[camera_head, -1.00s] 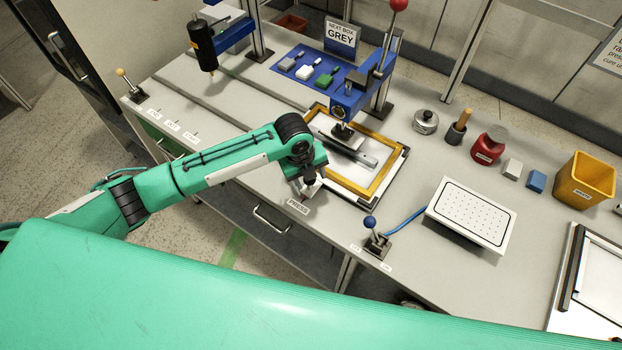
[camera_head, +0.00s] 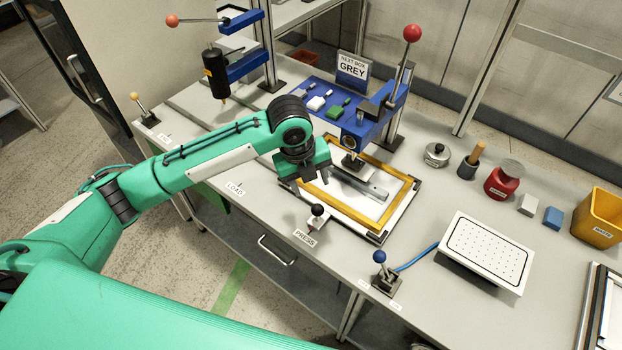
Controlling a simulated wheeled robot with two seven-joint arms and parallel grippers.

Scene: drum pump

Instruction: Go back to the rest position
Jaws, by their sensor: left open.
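My left gripper (camera_head: 306,172) hangs at the end of the green left arm, over the workbench at the left edge of the yellow frame. Its jaws are open, and I see nothing between them. The black-knobbed lever (camera_head: 317,211) by the PRESS label stands free in front of the gripper, apart from it. My right gripper is not in view.
The yellow frame (camera_head: 336,202) lies under the blue press (camera_head: 368,128) with its red-balled lever (camera_head: 412,34). A white perforated plate (camera_head: 487,250) and a blue-knobbed lever (camera_head: 380,257) are to the right. A black cylinder tool (camera_head: 215,75) hangs at the back left.

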